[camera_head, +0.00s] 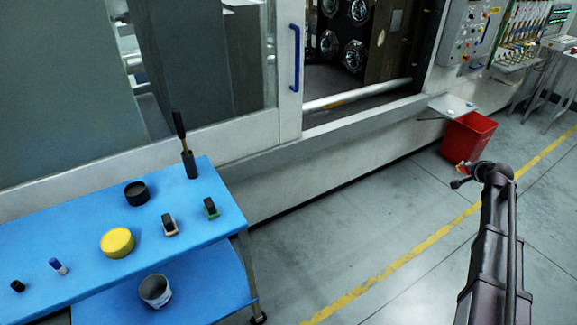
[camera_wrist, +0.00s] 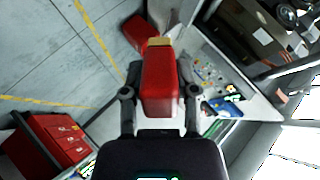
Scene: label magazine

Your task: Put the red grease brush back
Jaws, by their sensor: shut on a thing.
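My gripper (camera_wrist: 159,90) is shut on the red grease brush (camera_wrist: 160,82) in the wrist view. The brush is a red block with a pale yellow end (camera_wrist: 158,42) pointing away from the wrist.
The table also bears a yellow tin (camera_head: 117,242), a cream-and-black block (camera_head: 170,226), a green-and-black block (camera_head: 211,208) and small bottles (camera_head: 57,267). A grey tin (camera_head: 155,290) is on the lower shelf. A red bin (camera_head: 468,137) stands by the machine. The floor between is clear.

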